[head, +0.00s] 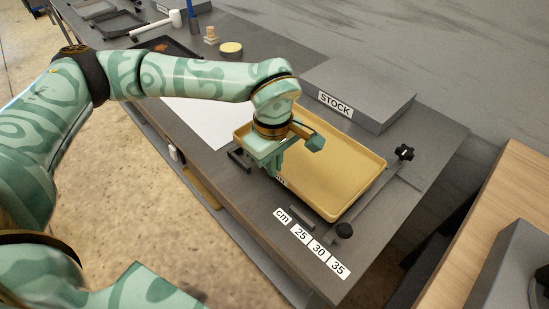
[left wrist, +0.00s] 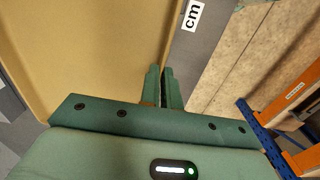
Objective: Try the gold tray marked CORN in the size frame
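The gold tray (head: 340,172) is a shallow rectangle with a raised rim, tilted slightly across the picture at the bench's near end. Its marking is almost wholly hidden by my gripper. My left gripper (head: 279,172) is at the tray's left-front rim. In the left wrist view, its two fingers (left wrist: 163,88) are close together with the rim of the tray (left wrist: 90,50) between them. The size frame shows as dark bars (head: 301,214) and black knobs (head: 344,231) around the tray, beside the scale labels (head: 310,244). I cannot tell whether the tray rests flat. My right gripper is out of view.
A grey block marked STOCK (head: 358,92) stands just behind the tray. A white sheet (head: 205,120) lies to the left. Farther back are a yellow round pad (head: 231,48), a mallet (head: 160,24) and a dark tray. A wooden surface (head: 500,200) is at right.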

